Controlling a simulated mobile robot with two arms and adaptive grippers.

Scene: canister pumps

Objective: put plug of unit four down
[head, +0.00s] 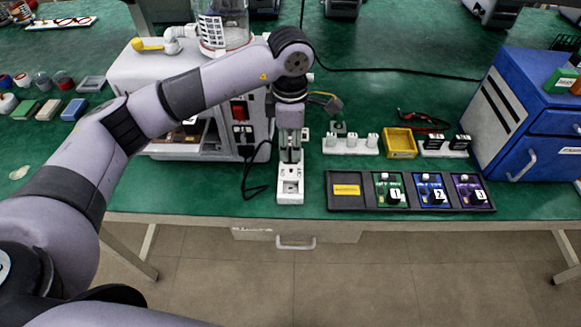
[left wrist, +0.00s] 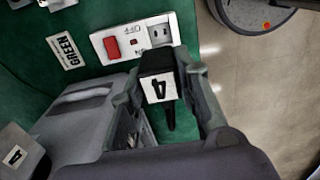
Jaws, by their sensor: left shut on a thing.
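My left gripper (head: 290,155) is above the white power strip (head: 290,190) near the table's front edge. In the left wrist view its fingers (left wrist: 165,95) are shut on a black plug (left wrist: 157,62) with a white label reading 4. A short dark cord hangs from the plug. The plug is right at the strip's socket end; the strip (left wrist: 120,40) has a red switch and an uncovered socket (left wrist: 160,34). I cannot tell whether the plug touches the strip. A grey part (left wrist: 18,150) at the lower left also carries a 4 label. My right gripper is not in view.
A white machine (head: 130,75) stands behind my left arm, with a black cable (head: 257,188) on the mat. A dark tray (head: 345,204) with numbered modules, a yellow bin (head: 399,143) and a blue cabinet (head: 525,110) are to the right.

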